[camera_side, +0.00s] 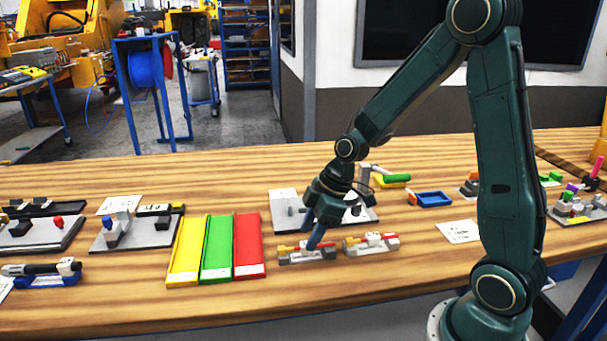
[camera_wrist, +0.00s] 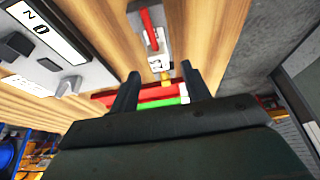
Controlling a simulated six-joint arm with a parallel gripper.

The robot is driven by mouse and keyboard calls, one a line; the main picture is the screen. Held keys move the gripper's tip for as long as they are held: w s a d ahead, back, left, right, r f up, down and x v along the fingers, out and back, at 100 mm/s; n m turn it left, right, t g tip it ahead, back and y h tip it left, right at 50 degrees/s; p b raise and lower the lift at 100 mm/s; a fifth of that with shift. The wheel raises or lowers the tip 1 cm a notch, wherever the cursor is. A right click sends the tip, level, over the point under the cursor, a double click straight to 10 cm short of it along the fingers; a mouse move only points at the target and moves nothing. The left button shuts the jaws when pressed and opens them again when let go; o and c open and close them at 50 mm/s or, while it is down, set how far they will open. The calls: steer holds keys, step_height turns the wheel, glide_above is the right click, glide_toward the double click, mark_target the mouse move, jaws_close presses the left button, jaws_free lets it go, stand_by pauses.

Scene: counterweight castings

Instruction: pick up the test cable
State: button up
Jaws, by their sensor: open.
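Two small grey holders stand on the bench in the side view, the left one (camera_side: 318,255) and the right one (camera_side: 372,249). Each carries a thin red and yellow piece; I cannot tell for sure which is the test cable. My gripper (camera_side: 313,243) points down over the left holder, and its fingers partly hide the piece there. In the wrist view my gripper (camera_wrist: 160,69) is open, with its fingers apart and nothing held between them. Beyond the fingertips a red piece (camera_wrist: 150,28) lies along a labelled pale holder (camera_wrist: 163,45).
Yellow (camera_side: 187,252), green (camera_side: 217,250) and red (camera_side: 249,247) trays lie left of my gripper. A grey plate with fixtures (camera_side: 285,200) stands close behind it. A blue tray (camera_side: 431,199) is farther right. Bare bench lies in front of the holders.

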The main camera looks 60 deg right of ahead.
steer(key=shift+x, duration=1.2)
steer(key=c, duration=1)
